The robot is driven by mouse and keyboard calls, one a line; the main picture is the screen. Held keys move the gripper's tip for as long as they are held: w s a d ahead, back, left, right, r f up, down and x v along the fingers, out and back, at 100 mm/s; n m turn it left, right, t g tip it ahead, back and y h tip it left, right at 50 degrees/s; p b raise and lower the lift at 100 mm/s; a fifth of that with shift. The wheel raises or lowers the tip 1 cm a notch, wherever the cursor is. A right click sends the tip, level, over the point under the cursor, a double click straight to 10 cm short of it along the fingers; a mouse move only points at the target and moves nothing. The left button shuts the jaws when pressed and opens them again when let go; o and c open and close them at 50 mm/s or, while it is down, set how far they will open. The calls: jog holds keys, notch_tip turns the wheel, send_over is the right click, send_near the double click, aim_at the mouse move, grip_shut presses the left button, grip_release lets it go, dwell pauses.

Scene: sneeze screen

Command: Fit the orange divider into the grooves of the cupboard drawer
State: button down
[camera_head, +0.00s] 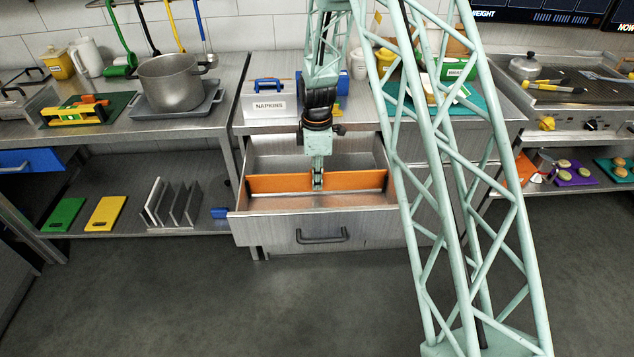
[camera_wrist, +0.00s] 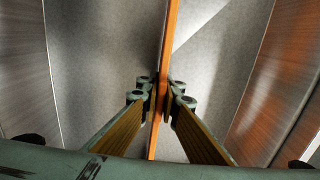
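The orange divider (camera_head: 280,184) stands upright across the open cupboard drawer (camera_head: 290,231) in the head view. It spans nearly from the left wall to the right wall, partway between front and back. My gripper (camera_head: 318,182) is shut on the divider near its middle. In the wrist view the divider (camera_wrist: 168,50) runs as a thin strip between the two fingertips of my gripper (camera_wrist: 161,92), with the metal drawer floor (camera_wrist: 100,60) on both sides. The grooves are not clearly visible, so I cannot tell whether the divider's ends sit in them.
The napkins box (camera_head: 268,100) stands on the counter above the drawer. A pot (camera_head: 171,82) is on the left counter. A yellow board (camera_head: 105,213), a green board (camera_head: 64,215) and a rack (camera_head: 172,204) lie on the lower left shelf. The floor in front is clear.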

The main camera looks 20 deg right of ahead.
jog(key=c, duration=2.8)
grip_release()
jog(key=shift+r, duration=0.2)
jog(key=shift+r+p, duration=1.7)
jog(key=shift+r, duration=1.55)
jog(key=shift+r, duration=0.1)
